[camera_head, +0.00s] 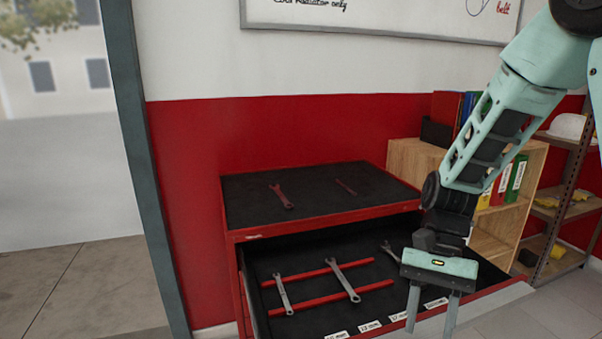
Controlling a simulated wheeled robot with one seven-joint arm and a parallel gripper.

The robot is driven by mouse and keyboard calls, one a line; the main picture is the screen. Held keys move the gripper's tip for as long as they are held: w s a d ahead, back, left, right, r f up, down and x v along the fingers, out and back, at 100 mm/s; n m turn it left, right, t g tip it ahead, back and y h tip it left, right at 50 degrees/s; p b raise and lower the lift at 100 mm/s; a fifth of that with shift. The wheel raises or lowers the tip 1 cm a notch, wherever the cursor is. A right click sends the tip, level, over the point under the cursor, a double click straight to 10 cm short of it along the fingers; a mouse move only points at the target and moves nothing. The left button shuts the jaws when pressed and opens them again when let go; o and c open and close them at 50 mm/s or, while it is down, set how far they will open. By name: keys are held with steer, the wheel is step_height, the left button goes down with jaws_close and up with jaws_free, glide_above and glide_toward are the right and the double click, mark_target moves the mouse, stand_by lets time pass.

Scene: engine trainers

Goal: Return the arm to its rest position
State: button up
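My arm (500,125) reaches down from the top right of the head view, a pale green jointed link with dark joints. My gripper (431,325) hangs over the right part of the open drawer, pointing down. Its two grey fingers are apart, with nothing seen between them. The fingertips come near the bottom of the picture, in front of the drawer's labelled front strip. The gripper body hides part of the drawer and the lower end of one wrench.
A red tool cabinet (320,221) has an open drawer (330,312) holding silver wrenches (342,279) on red rails. A red wrench (282,196) lies on its black top. A wooden shelf (521,212) with binders and a metal rack (567,205) stand right. Open floor (80,290) lies left.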

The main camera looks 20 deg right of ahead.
steer(key=s+a+r+n+t+h, duration=0.2)
steer(key=s+a+n, duration=0.2)
steer(key=a+n, duration=0.4)
steer(key=s+a+r+n+t+h, duration=0.2)
steer(key=s+a+n+t, duration=0.1)
steer(key=a+n, duration=0.5)
steer(key=shift+s+a+n+t, duration=0.15)
steer(key=shift+s+n+t, duration=0.2)
steer(key=shift+n, duration=0.65)
stand_by(0.5)
